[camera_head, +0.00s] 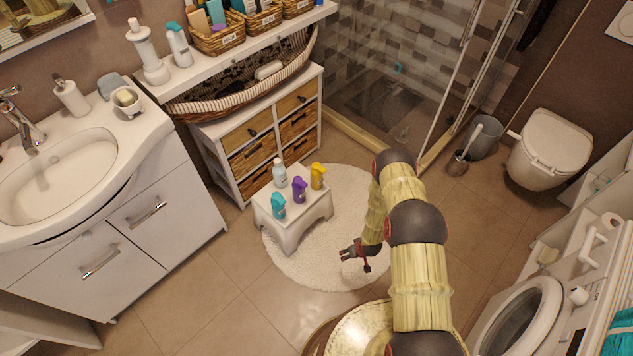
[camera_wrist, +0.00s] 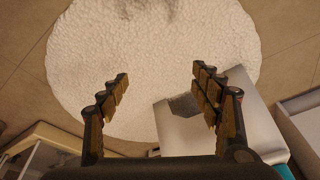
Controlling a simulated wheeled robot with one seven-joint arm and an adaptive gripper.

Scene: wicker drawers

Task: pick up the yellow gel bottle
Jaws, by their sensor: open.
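The yellow gel bottle (camera_head: 317,176) stands upright at the back right of a small white stool (camera_head: 293,225). A purple bottle (camera_head: 299,189), a teal bottle (camera_head: 278,205) and a white bottle (camera_head: 279,172) stand beside it on the stool. My gripper (camera_head: 346,253) is to the right of the stool and apart from it. In the wrist view my gripper (camera_wrist: 159,92) is open and empty, its fingers spread over the rug. The yellow bottle does not show in the wrist view, where part of the stool (camera_wrist: 258,122) is at the right.
The stool stands on a round white rug (camera_head: 300,269). A wicker drawer unit (camera_head: 262,135) is behind it, and a sink cabinet (camera_head: 150,225) is at the left. A toilet (camera_head: 548,150) and a washing machine (camera_head: 525,315) are at the right. Tiled floor is clear in front of the cabinet.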

